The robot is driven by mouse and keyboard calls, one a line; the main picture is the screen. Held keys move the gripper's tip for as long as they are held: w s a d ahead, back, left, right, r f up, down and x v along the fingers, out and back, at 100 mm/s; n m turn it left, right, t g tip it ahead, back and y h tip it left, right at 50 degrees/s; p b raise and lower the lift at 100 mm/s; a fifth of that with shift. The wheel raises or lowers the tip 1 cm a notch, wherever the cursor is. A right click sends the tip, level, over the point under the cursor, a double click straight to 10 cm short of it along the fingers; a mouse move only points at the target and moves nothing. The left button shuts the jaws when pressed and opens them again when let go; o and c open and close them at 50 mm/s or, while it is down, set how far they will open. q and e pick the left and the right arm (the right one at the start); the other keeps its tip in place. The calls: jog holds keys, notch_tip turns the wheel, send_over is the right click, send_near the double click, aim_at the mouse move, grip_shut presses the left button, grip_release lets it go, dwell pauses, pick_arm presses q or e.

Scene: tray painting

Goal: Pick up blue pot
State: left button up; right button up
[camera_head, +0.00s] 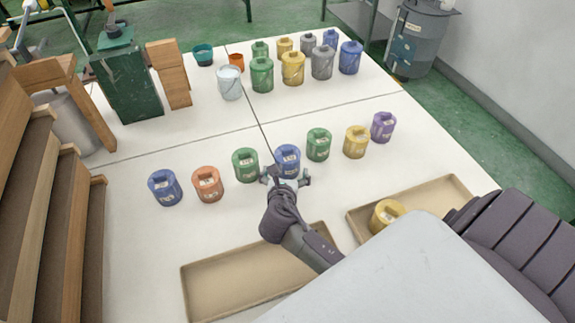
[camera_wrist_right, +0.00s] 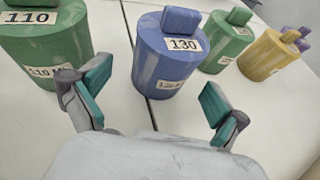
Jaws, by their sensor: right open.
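A blue pot (camera_head: 288,158) with a lid handle stands upright in the middle of the front row on the white table. In the right wrist view this blue pot (camera_wrist_right: 165,68) bears a label reading 130. My right gripper (camera_head: 286,180) is open and empty just on the near side of it. In the right wrist view the spread fingers (camera_wrist_right: 155,103) point toward the pot, with a gap before it. Another blue pot (camera_head: 165,188) stands at the left end of the row. My left gripper is out of view.
A green pot (camera_head: 245,166) and another green pot (camera_head: 318,146) flank the middle blue pot closely. An orange pot (camera_head: 207,186), yellow pot (camera_head: 356,142) and purple pot (camera_head: 383,127) complete the row. An empty tray (camera_head: 225,285) and a tray (camera_head: 440,192) holding a yellow pot (camera_head: 386,213) lie nearer.

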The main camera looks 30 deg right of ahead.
jog(key=x, duration=0.4)
jog(key=shift+w+d+f, duration=0.15)
jog(key=shift+w+d, duration=0.05)
jog(key=shift+d, duration=0.1)
jog(key=shift+c, duration=0.2)
jog(key=c, duration=1.5)
notch_tip(320, 180, up, 11)
jog(key=p, duration=0.3)
jog(key=shift+c, duration=0.2)
notch_tip(320, 180, up, 9)
jog(key=p, duration=1.2)
